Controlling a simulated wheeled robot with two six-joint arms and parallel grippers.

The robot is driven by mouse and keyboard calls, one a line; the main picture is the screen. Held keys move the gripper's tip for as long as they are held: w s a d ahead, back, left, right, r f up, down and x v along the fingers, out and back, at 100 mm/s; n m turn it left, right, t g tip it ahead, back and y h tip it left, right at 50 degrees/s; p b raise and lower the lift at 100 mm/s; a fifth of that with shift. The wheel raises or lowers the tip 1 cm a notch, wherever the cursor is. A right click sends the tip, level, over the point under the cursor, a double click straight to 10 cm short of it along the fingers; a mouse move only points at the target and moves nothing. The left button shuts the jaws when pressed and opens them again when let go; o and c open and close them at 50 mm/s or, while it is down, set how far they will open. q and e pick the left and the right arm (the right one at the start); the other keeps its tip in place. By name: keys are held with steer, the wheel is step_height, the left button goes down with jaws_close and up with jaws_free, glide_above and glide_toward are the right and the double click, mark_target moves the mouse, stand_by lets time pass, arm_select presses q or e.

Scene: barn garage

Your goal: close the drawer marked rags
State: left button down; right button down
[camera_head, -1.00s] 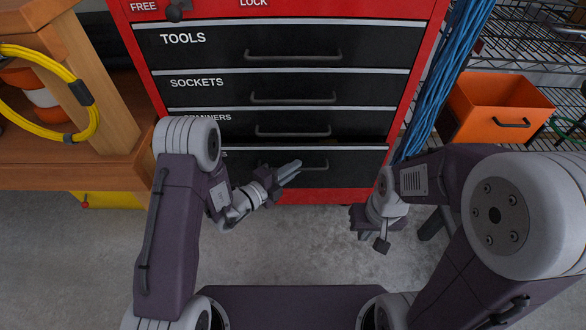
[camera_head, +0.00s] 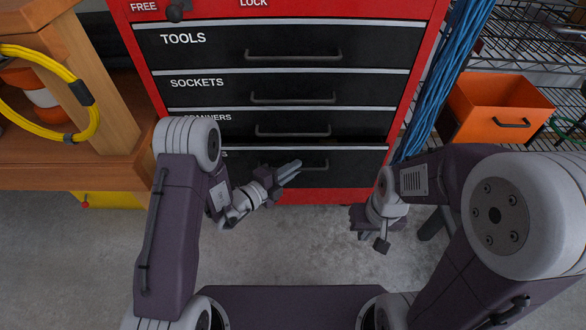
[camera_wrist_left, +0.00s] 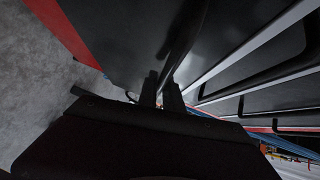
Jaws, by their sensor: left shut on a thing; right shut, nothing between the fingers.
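The bottom drawer (camera_head: 355,170) of the red tool cabinet has a black front and a dark bar handle (camera_head: 318,165). My left arm covers most of its label; only the last letters show. A dark gap above its front shows it standing slightly out. My left gripper (camera_head: 294,168) is at the left end of this handle. In the left wrist view its fingers (camera_wrist_left: 165,92) are shut on a dark bar running along the drawer front. My right gripper (camera_head: 366,234) is shut and empty, low and to the right, apart from the cabinet.
The drawers marked tools (camera_head: 380,45), sockets (camera_head: 370,90) and spanners (camera_head: 360,124) above look shut. A wooden bench (camera_head: 60,175) stands at the left. Blue cables (camera_head: 437,95) hang at the cabinet's right, beside an orange bin (camera_head: 480,122). Bare concrete floor lies in front.

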arm_select(q)
steer(key=w+p, duration=0.1)
steer(key=w, duration=0.3)
steer(key=shift+w+a, duration=0.1)
steer(key=shift+w, duration=0.1)
steer(key=c, duration=1.8)
jaws_free()
steer(key=shift+r, duration=0.1)
steer(key=shift+a+p, duration=0.15)
steer(key=shift+p, duration=0.15)
steer(key=p, duration=0.5)
glide_toward(291, 160)
steer(key=x, duration=0.2)
steer(key=shift+a+r, duration=0.1)
steer(key=shift+a, duration=0.05)
